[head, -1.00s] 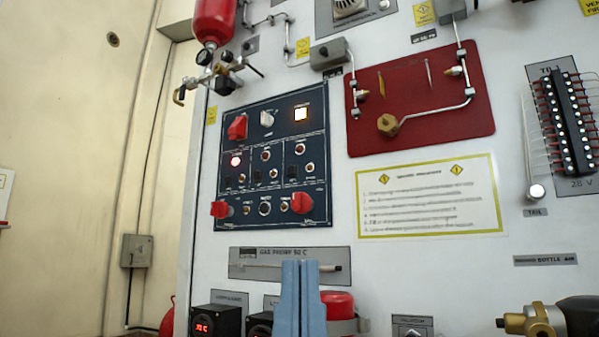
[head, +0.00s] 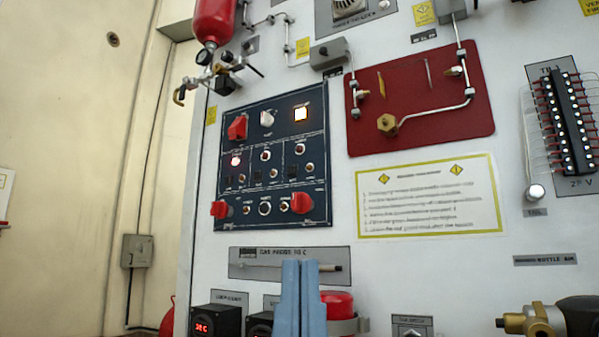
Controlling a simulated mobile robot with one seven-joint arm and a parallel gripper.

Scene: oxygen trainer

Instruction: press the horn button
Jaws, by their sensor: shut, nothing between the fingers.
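A dark blue control panel (head: 290,125) is fixed to the white board left of the middle. The labels are too small to read, so I cannot tell which control is the horn button. My gripper (head: 300,265) shows as two blue fingers side by side at the bottom middle, shut and empty. In the picture its tips overlap the gas probe plate, below the panel.
The gas probe plate (head: 322,266) holds a thin rod. Two black boxes, one with a red display (head: 203,327), and a red cylinder (head: 338,303) are low down. A red plate with pipes (head: 425,105) and a yellow-edged notice (head: 430,198) are to the right. A red bottle (head: 213,20) hangs above.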

